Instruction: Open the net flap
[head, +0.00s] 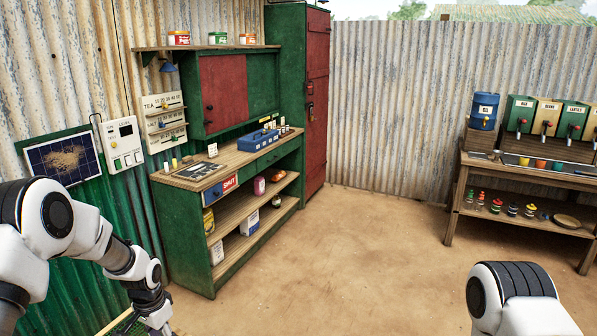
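I cannot make out a net flap in the head view. A green and yellowish edge (122,323) of something shows at the bottom left, mostly cut off by the frame and covered by my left arm; I cannot tell what it is. My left arm comes in from the left and reaches down to the bottom edge beside it. Its gripper fingers do not show. Only a white and black link of my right arm is in view at the bottom right, and its gripper is out of the frame.
A green counter (178,228) with shelves stands along the left wall, beside a tall green and red cabinet (316,100). A wooden table (452,200) with dispensers (518,112) and small bottles stands at the right. The dirt floor (350,255) between them is clear.

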